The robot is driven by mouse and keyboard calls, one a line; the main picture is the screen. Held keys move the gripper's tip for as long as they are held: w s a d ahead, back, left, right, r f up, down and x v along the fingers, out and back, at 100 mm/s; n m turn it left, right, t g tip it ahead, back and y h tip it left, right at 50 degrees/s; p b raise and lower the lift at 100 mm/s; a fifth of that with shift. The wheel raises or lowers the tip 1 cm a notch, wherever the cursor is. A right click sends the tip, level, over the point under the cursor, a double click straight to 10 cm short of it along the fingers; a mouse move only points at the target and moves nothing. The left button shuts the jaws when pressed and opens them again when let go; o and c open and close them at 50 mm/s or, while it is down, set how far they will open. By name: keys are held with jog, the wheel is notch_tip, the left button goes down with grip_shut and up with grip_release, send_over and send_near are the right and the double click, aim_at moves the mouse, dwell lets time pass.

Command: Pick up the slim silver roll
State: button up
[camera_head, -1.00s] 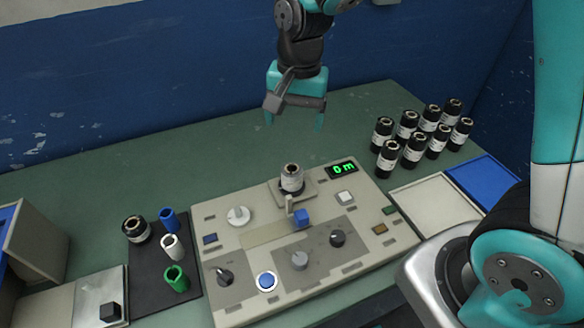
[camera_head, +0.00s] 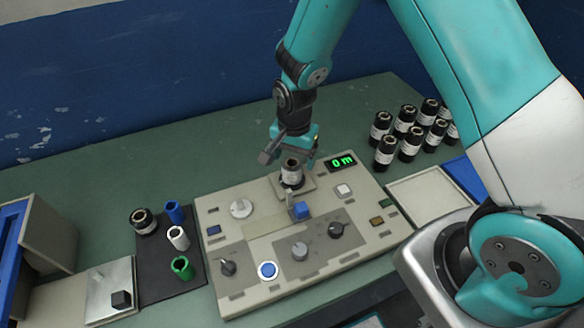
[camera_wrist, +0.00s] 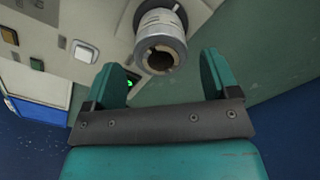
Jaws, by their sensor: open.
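A slim silver roll (camera_head: 291,175) with a dark-rimmed hollow core stands upright on the holder of the beige control panel (camera_head: 233,290). In the wrist view, the roll (camera_wrist: 162,35) shows its open end at the top middle, between and beyond my finger tips. My gripper (camera_head: 293,156) is open and empty, close above and behind the roll. In the wrist view, its two teal fingers (camera_wrist: 158,72) are spread to either side of the roll's end, with no visible contact.
Several black rolls (camera_head: 411,144) stand at the right, beside a pale tray (camera_head: 425,195) and a blue tray (camera_head: 462,180). Blue, white and green cores (camera_head: 178,238) and a dark roll (camera_head: 144,222) are on a black mat at left. Knobs and a lit display (camera_head: 342,161) rise from the panel.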

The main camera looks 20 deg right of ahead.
aim_at(293, 164)
notch_tip(293, 164, down, 5)
jog(key=shift+a+r+p, duration=0.1)
jog(key=shift+a+p, duration=0.05)
jog(key=shift+p, duration=0.65)
jog(key=shift+c, duration=0.5)
jog(key=c, duration=0.9)
